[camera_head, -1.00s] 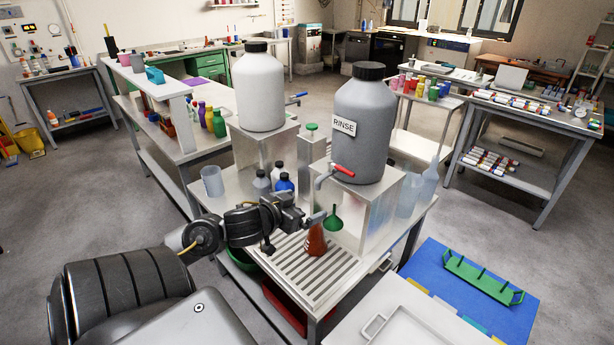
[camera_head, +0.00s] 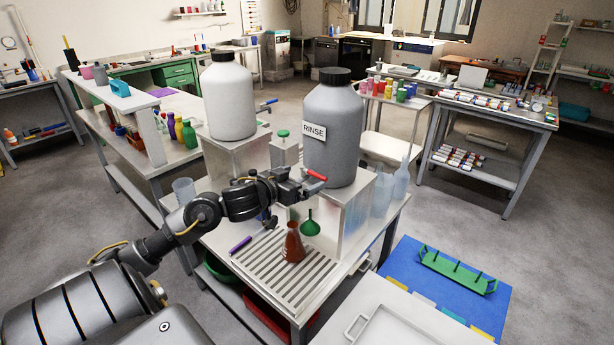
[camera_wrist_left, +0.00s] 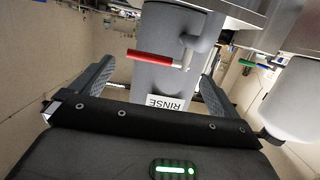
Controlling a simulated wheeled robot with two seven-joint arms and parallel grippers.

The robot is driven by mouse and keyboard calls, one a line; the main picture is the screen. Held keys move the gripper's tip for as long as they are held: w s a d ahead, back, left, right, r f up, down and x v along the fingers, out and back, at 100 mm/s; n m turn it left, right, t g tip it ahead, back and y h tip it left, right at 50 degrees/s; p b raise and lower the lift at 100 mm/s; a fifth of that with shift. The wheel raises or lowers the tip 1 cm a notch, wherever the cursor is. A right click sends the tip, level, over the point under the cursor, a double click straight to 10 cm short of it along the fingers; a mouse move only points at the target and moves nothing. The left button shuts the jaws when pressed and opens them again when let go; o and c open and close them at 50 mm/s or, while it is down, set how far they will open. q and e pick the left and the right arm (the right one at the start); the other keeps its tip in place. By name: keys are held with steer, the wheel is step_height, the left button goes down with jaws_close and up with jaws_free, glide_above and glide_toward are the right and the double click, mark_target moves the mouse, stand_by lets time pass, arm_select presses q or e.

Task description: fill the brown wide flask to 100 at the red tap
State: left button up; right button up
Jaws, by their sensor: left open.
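The brown wide flask (camera_head: 293,246), reddish brown, stands upright on the slatted drain grate (camera_head: 268,262) in front of the RINSE drum stand. The red tap (camera_head: 317,176) is on the grey RINSE drum (camera_head: 334,135); its red handle also shows in the left wrist view (camera_wrist_left: 150,57), which shows the drum upside down. My left gripper (camera_head: 310,188) is open and empty, raised above the flask close to the red handle, which lies ahead between its fingers (camera_wrist_left: 155,82). The gripper hides the tap's spout in the head view. The flask's fill level cannot be read. My right gripper is not in view.
A purple stick-like object (camera_head: 240,245) lies left of the flask. A white drum (camera_head: 229,95) with a blue tap stands on the left. A green rack (camera_head: 457,270) sits on a blue mat at right.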

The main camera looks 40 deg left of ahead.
mark_target(312, 173)
arm_select(q)
steer(key=shift+w+f, duration=0.15)
steer(key=shift+w, duration=0.95)
steer(key=shift+w+f, duration=0.2)
steer(key=shift+w, duration=0.45)
steer(key=c, duration=0.8)
steer(key=shift+s+a+r+m+h+p, duration=0.15)
steer(key=shift+s+a+m+h+p, duration=0.1)
steer(key=shift+m+h+p, duration=0.5)
steer(key=shift+c, duration=0.2)
steer(key=shift+s+a+m+h+p, duration=0.15)
steer(key=shift+m+h+p, duration=0.2)
steer(key=shift+h+p, duration=0.35)
steer(key=shift+s+m+g+h, duration=0.15)
steer(key=shift+m+g+h, duration=0.15)
steer(key=shift+m+h, duration=0.45)
stand_by(3.0)
